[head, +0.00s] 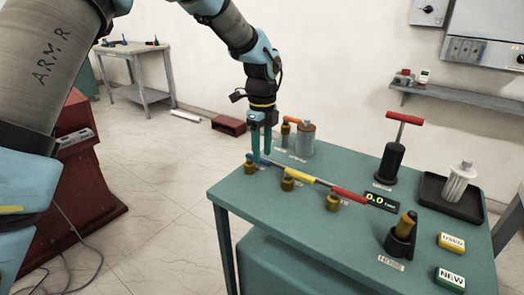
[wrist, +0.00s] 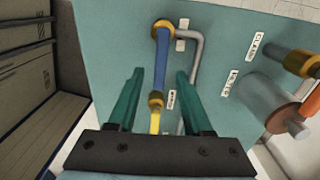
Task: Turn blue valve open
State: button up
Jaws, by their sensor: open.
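The blue valve handle (head: 272,163) is the leftmost of three in a row on the teal table, with its brass body (head: 250,168) at its left end. In the wrist view the blue handle (wrist: 162,66) runs up the picture between the fingers, its brass end fitting at the top. My gripper (head: 261,158) is open and points down at the handle; it also shows in the wrist view (wrist: 160,75). The fingers lie on either side of the handle in the picture. I cannot tell whether they touch it or how deep they reach.
The yellow handle (head: 302,177) and red handle (head: 350,194) continue the row rightward. A pump with a red T-handle (head: 404,118), a black tray (head: 470,203), a black holder (head: 399,245) and a grey cylinder (head: 305,139) also stand on the table (head: 240,198).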

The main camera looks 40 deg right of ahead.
jog(key=shift+f, duration=0.7)
grip_shut()
dwell(1.0)
